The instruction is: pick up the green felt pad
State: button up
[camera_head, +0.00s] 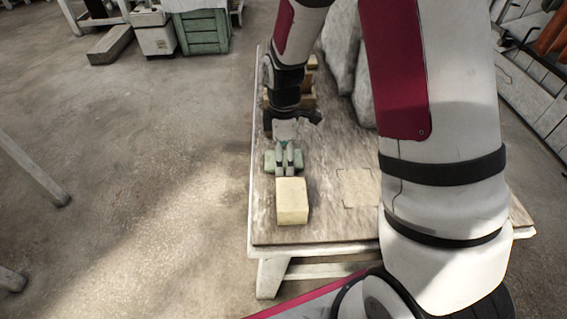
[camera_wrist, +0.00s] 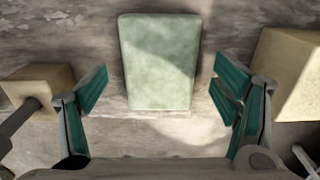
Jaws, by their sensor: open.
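The green felt pad (camera_wrist: 160,58) is a pale green rectangular block lying on the worn tabletop in the middle of the wrist view. My gripper (camera_wrist: 160,88) is open above it, with teal-lined fingers to the left and right of the pad's near part and a gap on each side. Nothing is held. In the head view my gripper (camera_head: 287,160) points down over the table, and pale green shows around its fingers. I cannot tell there how much of that is pad and how much is finger.
A cream-yellow block (camera_head: 292,202) stands close in front of my gripper; a similar block (camera_wrist: 292,75) is at right in the wrist view. A tan block (camera_wrist: 38,88) with a dark rod lies at left. Large grey stones (camera_head: 345,50) stand at the back of the table (camera_head: 330,215).

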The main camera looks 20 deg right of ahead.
jog(key=shift+f, duration=0.2)
jog(key=c, duration=1)
